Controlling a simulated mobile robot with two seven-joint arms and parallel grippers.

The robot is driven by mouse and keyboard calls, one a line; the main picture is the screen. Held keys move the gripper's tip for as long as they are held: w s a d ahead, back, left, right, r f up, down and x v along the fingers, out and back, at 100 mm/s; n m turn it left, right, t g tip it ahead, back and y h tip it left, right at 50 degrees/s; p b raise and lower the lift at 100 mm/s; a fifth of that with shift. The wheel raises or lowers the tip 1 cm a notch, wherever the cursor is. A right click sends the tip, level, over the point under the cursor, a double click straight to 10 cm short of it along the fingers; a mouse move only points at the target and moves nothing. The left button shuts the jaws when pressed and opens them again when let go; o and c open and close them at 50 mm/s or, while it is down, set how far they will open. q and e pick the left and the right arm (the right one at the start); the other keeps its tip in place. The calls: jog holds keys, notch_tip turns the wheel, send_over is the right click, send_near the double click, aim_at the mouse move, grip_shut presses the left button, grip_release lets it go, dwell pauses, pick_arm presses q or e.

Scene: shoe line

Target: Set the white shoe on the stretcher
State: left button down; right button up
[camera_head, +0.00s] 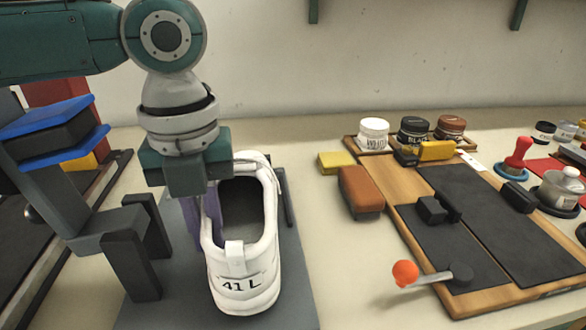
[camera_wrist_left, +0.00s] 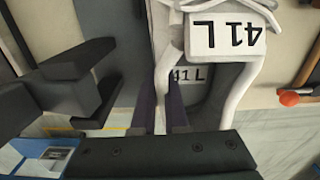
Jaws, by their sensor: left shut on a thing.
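The white shoe (camera_head: 270,232) is upright, its heel tab and "41 L" label facing me and its dark opening upward. It also shows in the left wrist view (camera_wrist_left: 225,33). My left gripper (camera_head: 208,215) is shut on the shoe's left side wall, with purple fingers. The shoe is over a grey plate (camera_head: 165,315); whether it touches the plate I cannot tell. A second, smaller "41 L" mark (camera_wrist_left: 188,73) shows in the wrist view. I cannot make out the stretcher for certain; much of what lies under the shoe is hidden. My right gripper is not in view.
A grey fixture with black blocks (camera_head: 132,265) stands close left of the shoe. Right are a brown block (camera_head: 360,190), yellow sponge (camera_head: 336,162), wooden board (camera_head: 470,301), orange-knobbed lever (camera_head: 405,272) and several jars (camera_head: 413,130). Bare table lies between shoe and board.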

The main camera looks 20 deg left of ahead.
pick_arm(q)
jog(key=shift+f, duration=0.5)
dwell(0.4)
jog(key=c, duration=0.9)
grip_release()
jog(key=shift+o, duration=0.2)
jog(key=shift+r, duration=0.1)
notch_tip(320, 180, up, 10)
jog(key=shift+f+p, duration=0.1)
jog(key=shift+p, duration=0.35)
jog(key=shift+s, duration=0.1)
